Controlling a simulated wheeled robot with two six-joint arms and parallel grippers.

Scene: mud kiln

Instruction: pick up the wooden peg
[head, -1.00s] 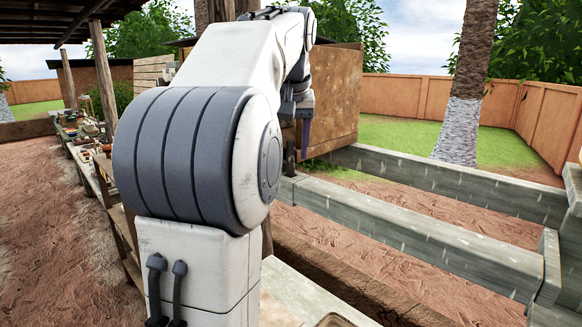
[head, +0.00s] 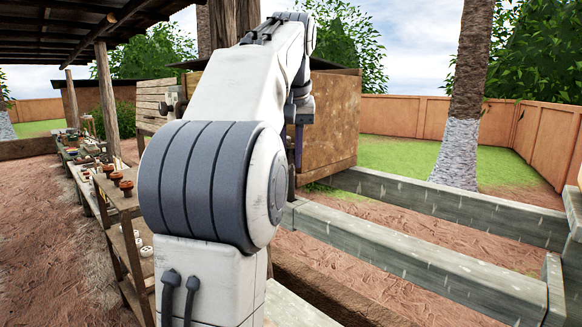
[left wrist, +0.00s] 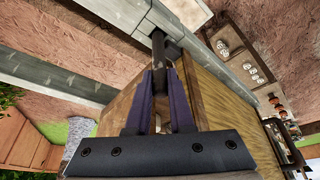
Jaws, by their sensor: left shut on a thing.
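My left gripper (head: 298,150) shows partly at the end of my left arm in the head view, beside a brown wooden box. In the left wrist view its two purple fingers (left wrist: 161,85) are closed around a dark, slim, upright rod, which I take to be the wooden peg (left wrist: 158,46). My right gripper is not in view.
A large brown box (head: 333,120) stands just behind the gripper. Grey concrete beams (head: 420,260) run across the ground at right. A wooden shelf (head: 125,235) with several small pots and white pieces stands at left. Bare reddish ground lies between the beams.

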